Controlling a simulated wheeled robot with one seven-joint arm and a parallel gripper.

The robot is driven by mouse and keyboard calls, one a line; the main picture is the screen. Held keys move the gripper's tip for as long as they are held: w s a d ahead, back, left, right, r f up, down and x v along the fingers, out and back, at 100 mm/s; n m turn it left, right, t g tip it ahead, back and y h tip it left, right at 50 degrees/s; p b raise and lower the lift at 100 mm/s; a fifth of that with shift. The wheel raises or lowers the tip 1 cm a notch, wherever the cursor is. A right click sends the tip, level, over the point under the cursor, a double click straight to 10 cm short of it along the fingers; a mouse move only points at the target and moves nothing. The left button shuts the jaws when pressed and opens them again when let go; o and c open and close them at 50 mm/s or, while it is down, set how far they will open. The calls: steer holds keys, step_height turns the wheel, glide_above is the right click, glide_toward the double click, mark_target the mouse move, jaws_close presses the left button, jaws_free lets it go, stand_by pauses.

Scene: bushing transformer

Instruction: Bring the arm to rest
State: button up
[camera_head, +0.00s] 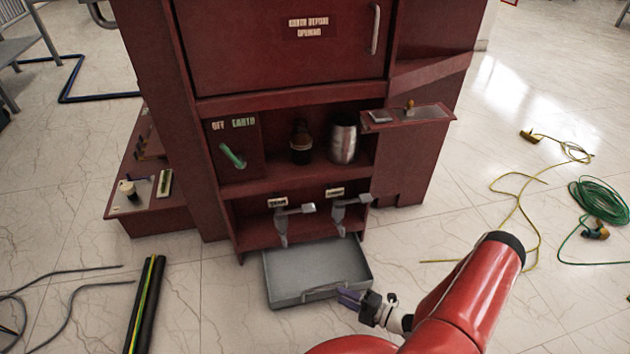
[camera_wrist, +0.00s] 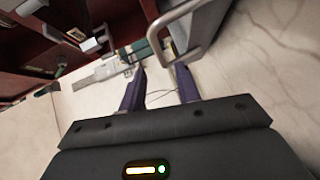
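My red arm reaches in from the lower right of the head view. My gripper (camera_head: 350,298) is at the front right corner of the grey tray (camera_head: 285,297), near the floor. In the wrist view the two dark purple fingers of my gripper (camera_wrist: 160,82) stand apart with nothing held between them. A grey bent bar (camera_wrist: 187,15) is just beyond the fingertips in that view. Whether the fingers touch the tray cannot be told.
The dark red cabinet (camera_head: 290,70) stands behind the tray, with two grey levers (camera_head: 281,222) above it and a metal cylinder (camera_head: 343,140) on a shelf. A green cable coil (camera_head: 598,203) and a yellow cable (camera_head: 520,205) lie at right. A black pipe (camera_head: 146,300) lies at lower left.

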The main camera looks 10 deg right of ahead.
step_height(320, 180, up, 27)
steer(key=w+a+n+g+h, duration=0.2)
steer(key=n+g, duration=0.9)
steer(key=n, duration=1.3)
steer(key=s+a+r+n+t+h, duration=0.1)
steer(key=s+r+n+h, duration=0.2)
steer(key=s+r+n, duration=0.2)
steer(key=s+a+r+n+t+h+p, duration=0.1)
steer(key=s+r+n, duration=0.4)
steer(key=r+n, duration=0.5)
steer(key=s+a+r+n+t+h+p, duration=0.1)
steer(key=s+r+n+t+h, duration=0.2)
steer(key=r, duration=0.8)
steer(key=s+n+h, duration=0.2)
steer(key=n, duration=0.2)
steer(key=shift+a+h, duration=0.15)
steer(key=shift+h, duration=0.25)
